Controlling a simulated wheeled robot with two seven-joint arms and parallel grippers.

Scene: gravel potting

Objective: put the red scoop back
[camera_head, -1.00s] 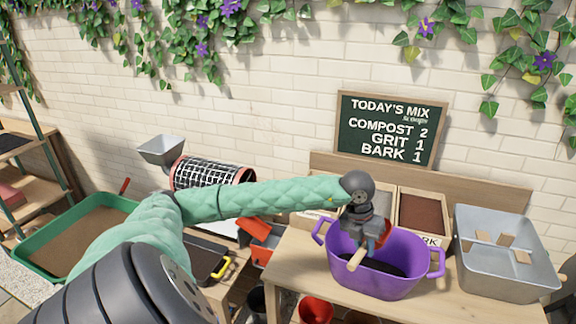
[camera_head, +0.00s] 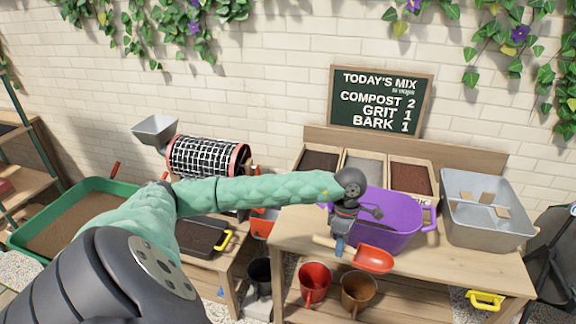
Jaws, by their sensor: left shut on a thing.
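The red scoop (camera_head: 373,259) has a red bowl and a wooden handle (camera_head: 324,241). My left gripper (camera_head: 340,246) is shut on the handle and holds the scoop in front of the purple tub (camera_head: 388,240), over the front part of the wooden bench (camera_head: 440,271). The scoop's bowl points right. I cannot tell whether it touches the bench. My left forearm and gripper hide the left part of the tub. My right gripper does not show.
Bins of dark compost (camera_head: 318,163), grit (camera_head: 362,169) and bark (camera_head: 410,178) stand behind the tub. A grey metal basin (camera_head: 487,235) is at the right. A red pot (camera_head: 315,281) and a brown pot (camera_head: 359,292) stand below. The bench's front right is clear.

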